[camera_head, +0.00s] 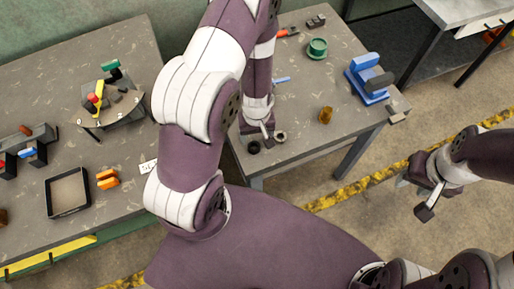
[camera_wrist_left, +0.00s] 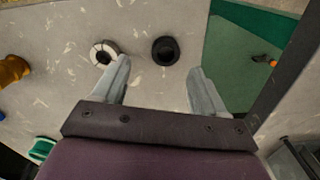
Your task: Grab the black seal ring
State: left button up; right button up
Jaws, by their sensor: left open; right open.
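The black seal ring (camera_head: 253,147) lies near the front left corner of the right-hand table. In the left wrist view the black ring (camera_wrist_left: 165,51) lies flat, roughly midway between the fingertips and near their level. A pale ring with a dark centre (camera_head: 280,136) lies right of it in the head view; in the wrist view this pale ring (camera_wrist_left: 103,52) is beside the left fingertip. My left gripper (camera_head: 263,131) is open and empty above the table, pointing down; its jaws (camera_wrist_left: 160,65) show in the wrist view. My right gripper (camera_head: 420,196) is open above the floor, off the table.
On the same table are an orange-brown piece (camera_head: 326,115), a green round part (camera_head: 317,47) and a blue fixture (camera_head: 368,92). The left-hand table holds a black tray (camera_head: 68,213) and several parts. The table edge is close to the black ring.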

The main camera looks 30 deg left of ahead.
aim_at(254, 146)
pick_arm(q)
jog(key=shift+w+f, duration=0.1)
jog(key=shift+f, duration=0.55)
jog(key=f+b, duration=0.1)
jog(key=f, duration=0.1)
jog(key=s+a+f+b, duration=0.1)
jog(key=f, duration=0.1)
jog(key=shift+b, duration=0.35)
jog(key=shift+w+f, duration=0.1)
jog(key=shift+f, duration=0.05)
jog(key=shift+w+d, duration=0.2)
jog(key=shift+s+a, duration=0.15)
jog(key=shift+s, duration=0.05)
jog(key=c, duration=1.1)
jog(key=shift+w, duration=0.1)
jog(key=shift+c, duration=0.2)
pick_arm(e)
jog(key=f, duration=0.2)
jog(key=shift+s+a+f, duration=0.3)
jog(key=shift+a+f, duration=0.05)
